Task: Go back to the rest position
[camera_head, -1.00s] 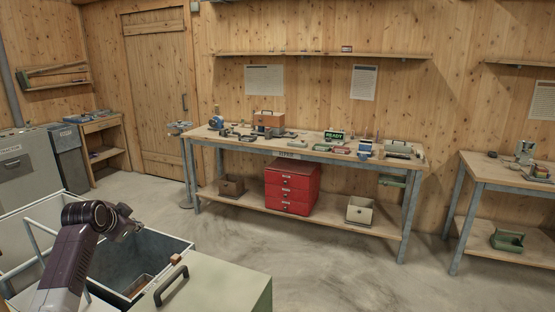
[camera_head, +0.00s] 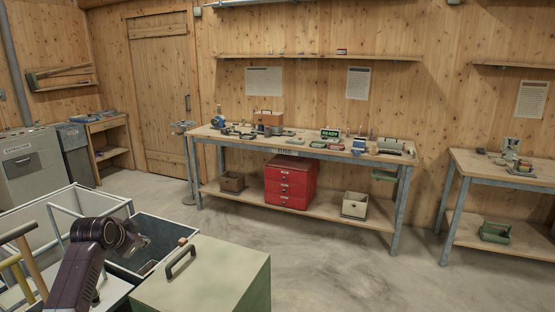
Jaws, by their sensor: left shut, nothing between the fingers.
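My left arm comes in at the lower left of the head view. Its gripper (camera_head: 138,243) is shut and empty, above the open dark bin of the feed mixer (camera_head: 160,232). The fingertips are small and partly dark against the bin. A green-grey lid or cabinet top with a black handle (camera_head: 215,280) lies just right of the gripper, apart from it. My right gripper is not in view.
A long workbench (camera_head: 300,147) with tools and a red drawer unit (camera_head: 290,183) on its lower shelf stands at the back. A second bench (camera_head: 490,172) is at the right. A yellow rail (camera_head: 18,275) is at the lower left. The middle floor is clear.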

